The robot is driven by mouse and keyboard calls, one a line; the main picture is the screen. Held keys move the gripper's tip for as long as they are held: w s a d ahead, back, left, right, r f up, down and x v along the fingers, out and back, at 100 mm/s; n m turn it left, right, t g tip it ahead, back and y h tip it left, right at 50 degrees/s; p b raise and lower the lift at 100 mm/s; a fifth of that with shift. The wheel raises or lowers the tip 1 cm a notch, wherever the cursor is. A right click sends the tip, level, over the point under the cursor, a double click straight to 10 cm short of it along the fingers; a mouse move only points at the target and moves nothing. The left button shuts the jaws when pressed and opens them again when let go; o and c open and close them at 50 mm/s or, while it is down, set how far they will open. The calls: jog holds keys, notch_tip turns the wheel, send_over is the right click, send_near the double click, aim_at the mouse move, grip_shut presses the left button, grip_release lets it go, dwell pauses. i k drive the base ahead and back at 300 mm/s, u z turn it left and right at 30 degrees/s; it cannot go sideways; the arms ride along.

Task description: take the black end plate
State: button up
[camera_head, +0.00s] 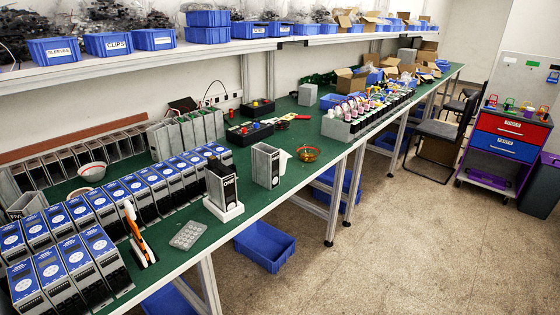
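A black, flat-looking upright piece (221,184) stands in a white base (224,211) near the front edge of the green bench. Pale lettering shows on its side. It may be the black end plate, but I cannot tell for sure at this size. An open grey housing (266,166) stands just to its right, apart from it. My gripper is not in view.
Rows of blue-and-grey starter units (80,262) fill the bench at left. A blue bin (264,245) is below the bench. Floor (400,240) at right is clear.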

aim_at(212, 162)
jog(key=u, duration=0.2)
jog(key=i, duration=2.3)
jog(key=z, duration=0.45)
